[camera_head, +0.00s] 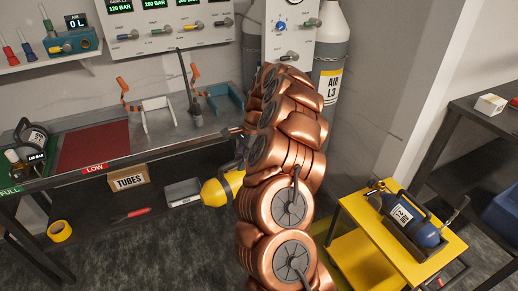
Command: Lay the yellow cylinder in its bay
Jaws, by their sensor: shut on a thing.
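The yellow cylinder (213,192) hangs in front of the bench, at the left of my copper arm. Its rounded yellow end and a dark collar show; the rest is hidden behind the arm. My gripper (238,162) is mostly hidden by the arm; only dark parts show beside the cylinder, and it is shut on it. The bench (150,160) has a red mat marked LOW (94,146) and a green mat marked FULL (10,190). I cannot tell which place is the yellow cylinder's bay.
A blue cylinder (425,232) lies in a dark cradle on a yellow cart (368,236) at right. Brackets (158,115) stand mid-bench. A TUBES box (128,178) and grey bin (183,192) sit below.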

